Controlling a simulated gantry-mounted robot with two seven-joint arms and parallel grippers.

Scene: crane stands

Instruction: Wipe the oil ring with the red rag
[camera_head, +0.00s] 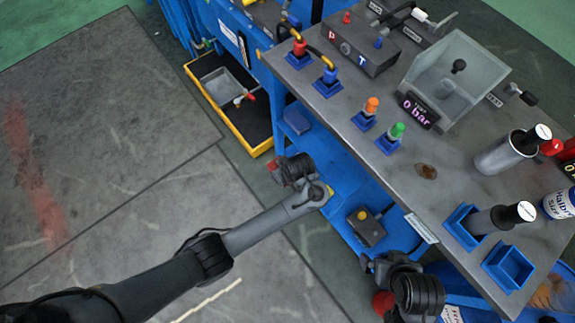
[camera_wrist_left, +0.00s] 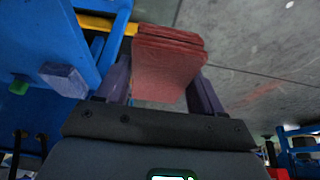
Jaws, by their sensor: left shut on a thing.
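The red rag (camera_wrist_left: 168,68) is a folded dull-red pad between the two purple fingers of my left gripper (camera_wrist_left: 162,88), which is shut on it in the left wrist view. In the head view my left gripper (camera_head: 290,169) is beside the near edge of the workbench, left of the bench top and away from the oil ring. The rag is mostly hidden there behind the wrist. The oil ring (camera_head: 426,171) is a small brown stain on the grey bench top, nearer me than the green-topped fitting. My right wrist (camera_head: 412,291) shows at the bottom; its fingers cannot be made out.
The workbench (camera_head: 465,190) carries orange (camera_head: 371,106) and green (camera_head: 396,131) fittings in blue holders, a clear box (camera_head: 455,75), a metal cylinder (camera_head: 508,152) and an empty blue holder (camera_head: 508,268). A yellow-rimmed tray (camera_head: 232,125) sits left of it. Bench around the stain is bare.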

